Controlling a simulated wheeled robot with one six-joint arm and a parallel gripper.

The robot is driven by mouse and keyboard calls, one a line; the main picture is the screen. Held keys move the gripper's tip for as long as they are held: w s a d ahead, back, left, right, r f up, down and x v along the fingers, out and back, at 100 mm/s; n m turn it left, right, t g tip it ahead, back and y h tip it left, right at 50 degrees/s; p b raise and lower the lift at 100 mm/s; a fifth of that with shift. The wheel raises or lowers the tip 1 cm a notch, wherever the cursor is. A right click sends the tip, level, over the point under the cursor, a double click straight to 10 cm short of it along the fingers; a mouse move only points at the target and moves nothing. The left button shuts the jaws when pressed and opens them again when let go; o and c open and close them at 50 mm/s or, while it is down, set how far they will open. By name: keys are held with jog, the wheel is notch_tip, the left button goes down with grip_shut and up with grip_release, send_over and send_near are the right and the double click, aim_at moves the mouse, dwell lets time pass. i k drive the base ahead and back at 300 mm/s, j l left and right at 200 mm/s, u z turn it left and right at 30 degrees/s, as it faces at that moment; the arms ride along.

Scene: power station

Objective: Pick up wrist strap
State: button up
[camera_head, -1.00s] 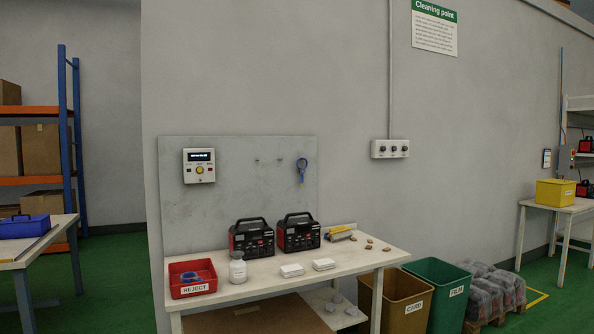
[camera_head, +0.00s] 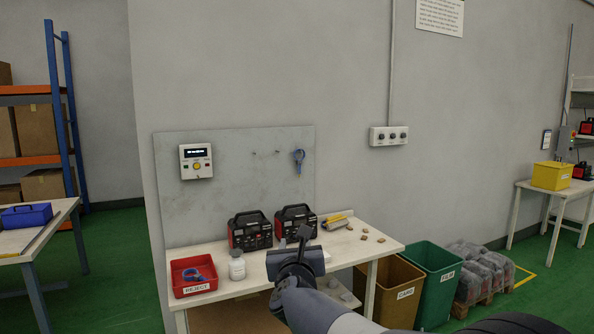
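A blue looped strap (camera_head: 298,160) hangs from a hook on the grey backboard (camera_head: 228,215). Another blue looped item (camera_head: 208,273) lies in the red REJECT bin (camera_head: 192,287) at the table's left end. Both look strap-like; I cannot tell for certain which is the wrist strap. My gripper (camera_head: 303,236) is in front of the table, well below and apart from the hanging strap and to the right of the bin. It is seen from behind, so its finger opening does not show. My arm hides part of the tabletop.
Two black-and-red power units (camera_head: 250,231) stand at the table's back (camera_head: 345,252), with a white bottle (camera_head: 237,267) in front. Small brown pieces lie on the right. A control box (camera_head: 196,161) is on the backboard. CARD (camera_head: 395,288) and FILM (camera_head: 440,275) bins stand to the right.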

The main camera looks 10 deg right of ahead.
aim_at(299, 162)
jog(key=i+l+u, duration=0.1)
jog(key=i+l, duration=0.25)
jog(key=i+l+u, duration=0.1)
jog(key=i+l, duration=0.25)
jog(key=i+l+u, duration=0.1)
jog(key=i+l, duration=0.3)
jog(key=i+l+u, duration=0.1)
jog(key=i+l, duration=0.25)
jog(key=i+l+u, duration=0.15)
jog(key=i+l, duration=0.2)
jog(key=l, duration=0.15)
jog(key=i+l+u, duration=0.1)
jog(key=i+l, duration=0.2)
jog(key=l, duration=0.2)
jog(key=i+l+u, duration=0.1)
jog(key=i+l, duration=0.2)
jog(key=l, duration=0.2)
jog(key=i+l+u, duration=0.1)
jog(key=i+l, duration=0.15)
jog(key=l, duration=0.3)
